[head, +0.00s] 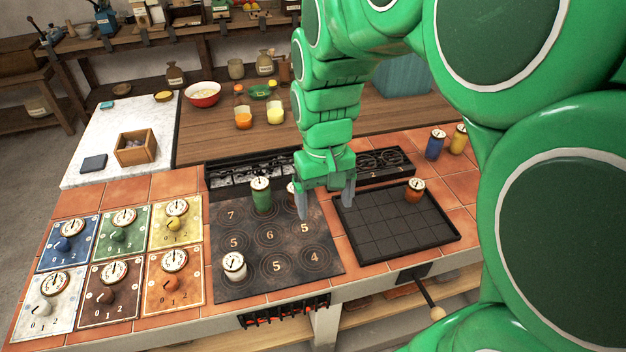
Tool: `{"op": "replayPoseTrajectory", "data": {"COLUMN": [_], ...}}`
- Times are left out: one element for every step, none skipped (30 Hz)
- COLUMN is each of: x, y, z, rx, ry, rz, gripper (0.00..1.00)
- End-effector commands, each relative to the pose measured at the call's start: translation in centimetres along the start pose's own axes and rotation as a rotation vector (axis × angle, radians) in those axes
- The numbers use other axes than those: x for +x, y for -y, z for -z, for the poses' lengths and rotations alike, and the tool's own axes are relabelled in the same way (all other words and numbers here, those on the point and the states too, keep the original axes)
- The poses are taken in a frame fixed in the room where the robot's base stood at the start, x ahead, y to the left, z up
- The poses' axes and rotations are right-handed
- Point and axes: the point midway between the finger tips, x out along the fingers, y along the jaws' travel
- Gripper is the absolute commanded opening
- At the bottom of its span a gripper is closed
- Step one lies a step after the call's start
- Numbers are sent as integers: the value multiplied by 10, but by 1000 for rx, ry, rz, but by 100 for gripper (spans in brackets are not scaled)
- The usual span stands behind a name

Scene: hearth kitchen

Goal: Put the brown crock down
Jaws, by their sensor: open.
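My gripper (326,200) is open, fingers pointing down, over the gap between the dark numbered hotplate (225,287) and the black gridded tray (385,240). Nothing shows between its fingers. A crock with a white dial lid (291,188) stands just left of the gripper, mostly hidden behind the left finger; its little visible body looks dark, perhaps brown. Whether the finger touches it I cannot tell. A green crock (261,196) stands left of it on the hotplate, and a white crock (234,267) at the front left. An orange-brown crock (414,191) stands on the tray's back right.
A blue crock (435,146) and a yellow crock (458,139) stand on the tiles behind the tray. Black racks (238,173) edge the hotplate's back. Coloured dial panels (105,290) cover the left tiles. Most of the tray and the hotplate's front right are clear.

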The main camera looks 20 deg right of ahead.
Motion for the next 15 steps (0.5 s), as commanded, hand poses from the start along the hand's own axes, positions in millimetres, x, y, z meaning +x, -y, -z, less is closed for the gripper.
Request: {"op": "replayPoseTrajectory", "data": {"x": [-2,-3,-3,-2,-2,-3,-3,-3,-2,-1,0,1,1,2,3], "y": [0,1,1,2,2,2,3,3,4,4,5,5,6,6,6], "z": [-14,-22,-33,-41,-49,-60,-68,-76,-86,-94,-102,-113,-120,-126,-135], "rx": [6,9,13,17,20,25,28,32,37,40,44,50,54,58,64], "ry": [0,2,7,12,15,18,19,22,29,32,35,38,39,41,42], "rz": [-1,-1,-2,-2,-2,-2,-2,-2,-2,-1,-1,-1,-1,-2,-3], "gripper": [83,83,83,83,83,83,83,83,83,83,83,83,83,83,83]}}
